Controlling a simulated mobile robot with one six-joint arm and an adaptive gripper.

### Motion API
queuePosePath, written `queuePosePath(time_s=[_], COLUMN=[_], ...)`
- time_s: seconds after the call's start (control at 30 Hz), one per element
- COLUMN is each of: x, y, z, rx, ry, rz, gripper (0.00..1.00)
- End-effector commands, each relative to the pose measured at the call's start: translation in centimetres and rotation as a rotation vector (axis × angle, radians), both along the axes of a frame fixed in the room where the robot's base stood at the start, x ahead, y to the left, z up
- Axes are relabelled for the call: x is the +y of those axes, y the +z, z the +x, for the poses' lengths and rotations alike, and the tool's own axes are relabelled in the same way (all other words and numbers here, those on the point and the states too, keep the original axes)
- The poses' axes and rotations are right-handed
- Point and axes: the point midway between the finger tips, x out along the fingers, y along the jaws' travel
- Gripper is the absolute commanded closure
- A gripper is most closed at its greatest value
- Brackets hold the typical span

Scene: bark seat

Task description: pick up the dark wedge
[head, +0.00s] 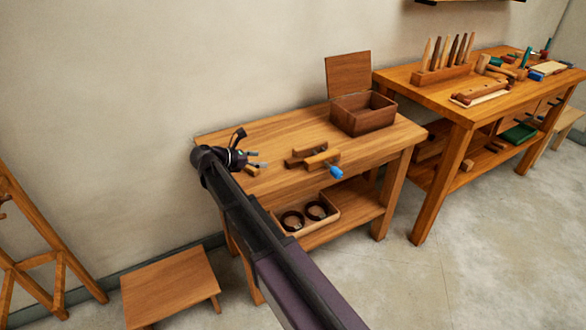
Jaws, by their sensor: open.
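My gripper (257,159) is open over the left part of the small wooden bench (228,133). Its fingers point right, and nothing shows between them. A small brown piece (251,171) lies just below the fingertips; its shape is too small to tell. To the right lies a group of wooden blocks (318,157) with a blue-ended part (335,173), apart from the gripper. I cannot make out for sure which piece is the dark wedge. My arm hides the bench's left front.
A dark brown open box (362,115) stands at the bench's right back, with a square board (348,74) behind it. A shelf tray (336,213) holds dark rings. A larger workbench (420,89) with tools stands right. A low stool (170,286) is at the lower left.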

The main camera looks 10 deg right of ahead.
Motion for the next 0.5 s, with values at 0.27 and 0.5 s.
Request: queuePosePath(time_s=[0.27, 0.5], x=[-0.1, -1.0], y=[0.1, -0.5], z=[0.0, 0.3], rx=[-0.001, 0.0], ry=[-0.001, -0.004], rz=[0.0, 0.001], gripper=[0.17, 0.17])
